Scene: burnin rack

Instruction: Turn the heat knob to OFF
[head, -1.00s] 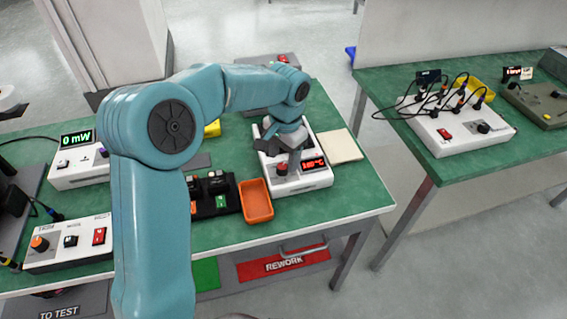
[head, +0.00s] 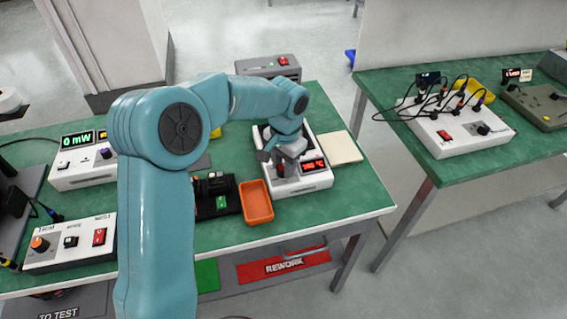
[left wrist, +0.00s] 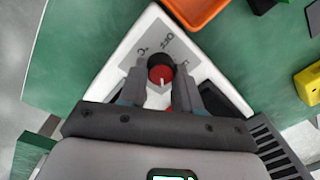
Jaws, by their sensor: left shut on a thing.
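The heat knob (left wrist: 160,70) is a red cap with a dark rim on the white hotplate unit (head: 314,182). In the left wrist view its white mark points toward the bottom of the picture. The OFF print (left wrist: 167,41) lies beyond the knob, on the grey label. My left gripper (left wrist: 161,82) is shut on the knob, one finger on each side. In the head view my left gripper (head: 282,169) covers most of the knob, beside the lit red display (head: 313,166). My right gripper is not in view.
An orange tray (head: 256,202) stands just left of the hotplate unit, with a black fixture (head: 215,199) beyond it. A cream pad (head: 342,148) lies to the right. White instruments stand on the left of the green bench (head: 345,196).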

